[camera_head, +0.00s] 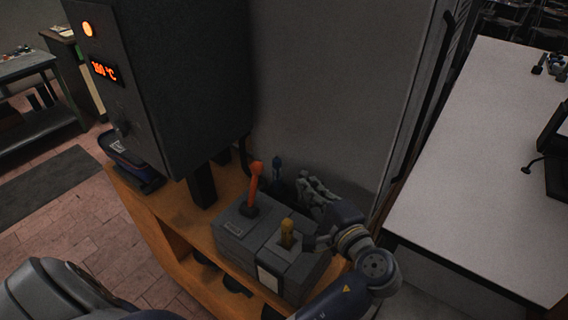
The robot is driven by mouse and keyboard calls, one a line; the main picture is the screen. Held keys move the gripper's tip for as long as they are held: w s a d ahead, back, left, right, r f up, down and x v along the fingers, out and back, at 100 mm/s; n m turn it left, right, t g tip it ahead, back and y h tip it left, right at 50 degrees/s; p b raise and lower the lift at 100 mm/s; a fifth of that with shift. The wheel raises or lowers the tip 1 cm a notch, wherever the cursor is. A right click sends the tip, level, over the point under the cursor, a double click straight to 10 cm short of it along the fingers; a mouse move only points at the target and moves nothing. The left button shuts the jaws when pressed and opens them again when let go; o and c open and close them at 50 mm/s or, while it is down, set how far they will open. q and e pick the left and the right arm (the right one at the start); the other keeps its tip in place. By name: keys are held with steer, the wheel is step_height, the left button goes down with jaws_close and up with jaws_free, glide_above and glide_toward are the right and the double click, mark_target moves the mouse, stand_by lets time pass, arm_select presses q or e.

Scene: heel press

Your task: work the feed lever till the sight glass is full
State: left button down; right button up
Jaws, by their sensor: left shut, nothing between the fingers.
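A grey control box (235,243) on a wooden bench carries an orange lever (255,182) and a short yellow lever (287,230). No readable label shows which is the feed lever. I cannot make out a sight glass. My left gripper (308,188) is shut and empty. It is at the right of the levers, behind the yellow one and apart from the orange one. My left wrist hides the box's right end. My right gripper is out of view.
A dark cabinet (165,70) with a lit amber lamp (88,29) and an orange temperature display (104,71) stands at the left of the levers. A grey wall is behind. A white table (480,170) is at the right. The wooden bench (180,215) has some bare top.

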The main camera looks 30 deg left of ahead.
mark_target(254, 185)
arm_select(q)
steer(key=w+a+b, duration=0.1)
steer(key=a, duration=0.8)
steer(key=shift+a+b, duration=0.15)
steer(key=shift+b, duration=0.15)
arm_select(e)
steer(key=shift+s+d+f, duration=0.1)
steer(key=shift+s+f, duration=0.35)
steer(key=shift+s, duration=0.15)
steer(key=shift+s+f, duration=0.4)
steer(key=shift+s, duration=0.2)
arm_select(q)
steer(key=shift+w, duration=0.1)
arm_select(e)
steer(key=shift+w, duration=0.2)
arm_select(q)
steer(key=shift+a, duration=0.1)
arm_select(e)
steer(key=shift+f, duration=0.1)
